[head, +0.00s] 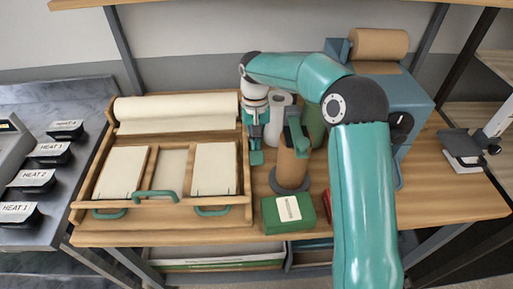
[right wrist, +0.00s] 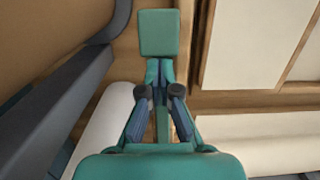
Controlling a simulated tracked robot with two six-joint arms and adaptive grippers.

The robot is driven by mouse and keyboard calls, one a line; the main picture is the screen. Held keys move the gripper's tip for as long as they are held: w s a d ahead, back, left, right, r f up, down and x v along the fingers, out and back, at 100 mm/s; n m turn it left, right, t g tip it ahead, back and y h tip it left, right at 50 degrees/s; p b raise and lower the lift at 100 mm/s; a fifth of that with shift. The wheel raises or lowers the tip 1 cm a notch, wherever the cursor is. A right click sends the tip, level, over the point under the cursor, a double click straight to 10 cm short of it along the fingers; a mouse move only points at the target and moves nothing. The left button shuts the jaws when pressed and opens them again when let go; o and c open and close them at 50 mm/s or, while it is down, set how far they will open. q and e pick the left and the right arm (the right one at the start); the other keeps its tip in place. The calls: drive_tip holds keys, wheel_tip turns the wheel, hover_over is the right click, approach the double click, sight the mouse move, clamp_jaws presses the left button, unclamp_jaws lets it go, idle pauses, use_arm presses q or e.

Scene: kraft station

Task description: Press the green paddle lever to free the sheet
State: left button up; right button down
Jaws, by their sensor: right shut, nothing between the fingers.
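The green paddle lever has a flat pad (head: 257,157) between the wooden sheet tray (head: 246,195) and the brown paper roll (head: 290,165). The pad also shows in the right wrist view (right wrist: 158,32), just beyond my fingertips. My right gripper (head: 256,137) points down over the lever; in the right wrist view its closed fingers (right wrist: 159,75) line up with the pad. It is shut and empty. I cannot tell whether the fingertips touch the pad. Part of the lever's stem is hidden behind the fingers. My left gripper is not in view.
White paper rolls (head: 279,110) stand close to my right gripper. A green box (head: 288,212) lies at the table's front. A blue machine with a brown roll (head: 379,44) stands at the back right. Black-lidded heat containers (head: 32,179) are at left. The right tabletop has free room.

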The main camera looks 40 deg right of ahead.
wheel_tip(320, 180, up, 12)
drive_tip(key=w, duration=0.1)
drive_tip(key=shift+d, duration=0.3)
drive_tip(key=shift+f, duration=0.15)
idle(0.5)
